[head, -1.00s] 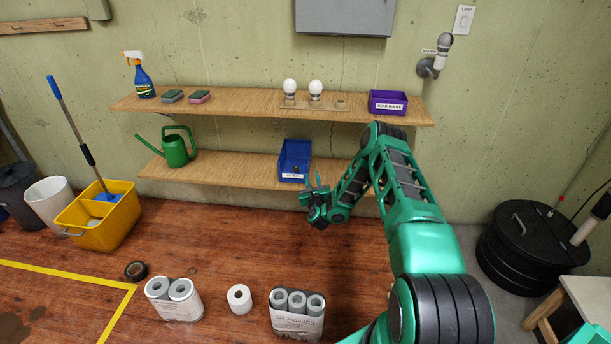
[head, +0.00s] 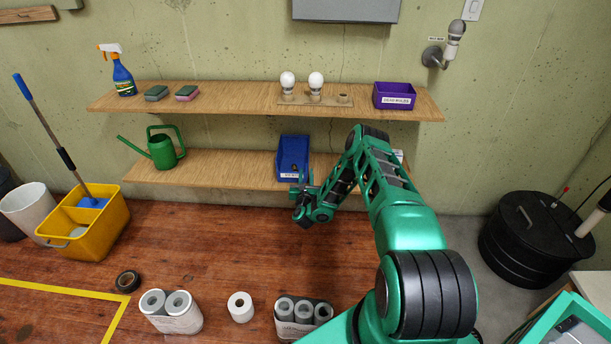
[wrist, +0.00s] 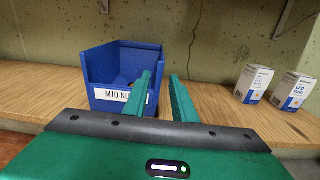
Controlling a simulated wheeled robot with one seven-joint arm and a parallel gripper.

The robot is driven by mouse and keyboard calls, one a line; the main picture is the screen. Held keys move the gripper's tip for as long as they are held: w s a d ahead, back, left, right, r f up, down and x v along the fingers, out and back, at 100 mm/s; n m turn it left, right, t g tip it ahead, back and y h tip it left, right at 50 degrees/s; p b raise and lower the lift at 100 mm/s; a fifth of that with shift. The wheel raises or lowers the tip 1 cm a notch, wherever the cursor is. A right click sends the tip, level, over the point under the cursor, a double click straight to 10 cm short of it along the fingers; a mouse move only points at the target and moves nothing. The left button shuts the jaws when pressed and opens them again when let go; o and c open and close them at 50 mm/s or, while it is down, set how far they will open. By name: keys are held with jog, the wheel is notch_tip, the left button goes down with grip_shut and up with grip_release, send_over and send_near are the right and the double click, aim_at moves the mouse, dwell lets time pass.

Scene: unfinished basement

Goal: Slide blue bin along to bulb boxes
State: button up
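The blue bin (head: 292,158) stands upright on the lower shelf. In the wrist view the bin (wrist: 107,65) is left of centre, with a white label reading "M10 NU…". Two white and blue LED bulb boxes (wrist: 254,83) (wrist: 293,92) stand on the same shelf to the right, with bare shelf between. In the head view my arm hides most of them. My gripper (head: 303,183) is at the shelf's front edge by the bin's lower right corner. In the wrist view its fingers (wrist: 166,76) are apart and empty; the left one overlaps the bin's right front. I cannot tell whether they touch.
A green watering can (head: 163,148) stands on the lower shelf at left. The upper shelf (head: 235,99) holds a spray bottle, sponges, bulbs in a wooden holder and a purple bin (head: 394,95). Paper rolls (head: 240,306) and a yellow bucket (head: 84,222) are on the floor.

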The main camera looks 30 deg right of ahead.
jog(key=shift+d, duration=0.15)
jog(key=x, duration=1)
jog(key=shift+w+d, duration=0.25)
jog(key=shift+c, duration=0.7)
grip_shut()
